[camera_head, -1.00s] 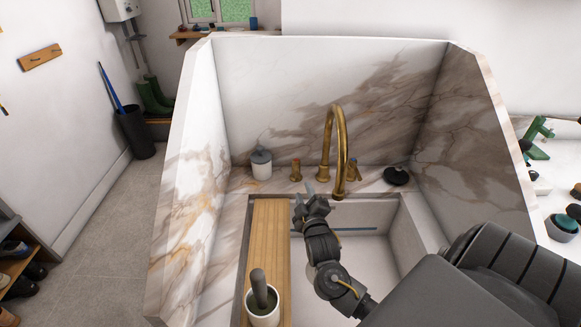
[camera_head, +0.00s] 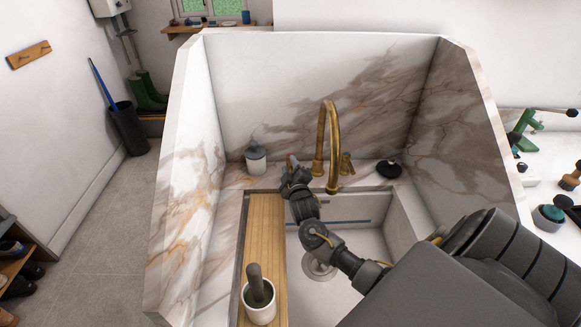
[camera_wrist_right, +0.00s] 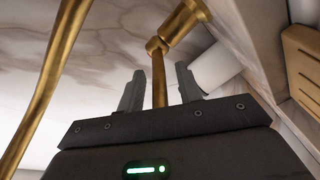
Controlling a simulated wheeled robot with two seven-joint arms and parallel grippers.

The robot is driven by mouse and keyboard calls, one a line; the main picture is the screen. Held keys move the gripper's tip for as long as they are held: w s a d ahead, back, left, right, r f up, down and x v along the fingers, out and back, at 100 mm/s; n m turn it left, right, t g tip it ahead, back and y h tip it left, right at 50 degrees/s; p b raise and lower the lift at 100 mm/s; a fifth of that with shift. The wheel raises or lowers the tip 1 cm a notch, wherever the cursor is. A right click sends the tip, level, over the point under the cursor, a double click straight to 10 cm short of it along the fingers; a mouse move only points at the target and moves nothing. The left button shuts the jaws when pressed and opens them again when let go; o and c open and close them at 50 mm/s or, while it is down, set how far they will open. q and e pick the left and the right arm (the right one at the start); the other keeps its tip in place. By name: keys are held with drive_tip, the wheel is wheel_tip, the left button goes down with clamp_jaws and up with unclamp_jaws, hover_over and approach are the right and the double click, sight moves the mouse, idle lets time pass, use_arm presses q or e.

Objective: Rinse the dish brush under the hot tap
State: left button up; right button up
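The brass tap (camera_head: 331,145) arches over the white sink (camera_head: 375,245). Its left handle (camera_head: 290,159) is partly hidden by my right gripper (camera_head: 293,171); its right handle (camera_head: 346,163) is clear. In the right wrist view, my right gripper (camera_wrist_right: 158,92) is open, with a finger on either side of a brass handle stem (camera_wrist_right: 159,75) and gaps showing. Whether it touches the stem is unclear. A dark-handled tool (camera_head: 255,283), possibly the dish brush, stands in a white pot (camera_head: 260,313); its head is hidden. No water shows. My left gripper is out of view.
A wooden board (camera_head: 265,225) spans the sink's left side. A lidded white jar (camera_head: 256,160) and a black round item (camera_head: 389,169) stand on the back ledge. High marble walls enclose the back and sides.

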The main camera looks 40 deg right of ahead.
clamp_jaws()
drive_tip(key=shift+w+a+r+m+g+h+p, duration=0.15)
drive_tip(key=shift+a+m+g+h+p, duration=0.1)
drive_tip(key=shift+m+h, duration=0.15)
drive_tip(key=shift+w+a+f+m+g+h+p, duration=0.1)
drive_tip(key=shift+w+m+g+h, duration=0.05)
drive_tip(key=shift+m+g+h, duration=0.2)
drive_tip(key=shift+w+a+m+g+h, duration=0.15)
drive_tip(key=shift+m+g+h, duration=0.25)
drive_tip(key=shift+h, duration=0.2)
drive_tip(key=shift+w+a+m+g+h, duration=0.1)
drive_tip(key=shift+m+g+h, duration=0.25)
drive_tip(key=shift+h, duration=0.2)
unclamp_jaws()
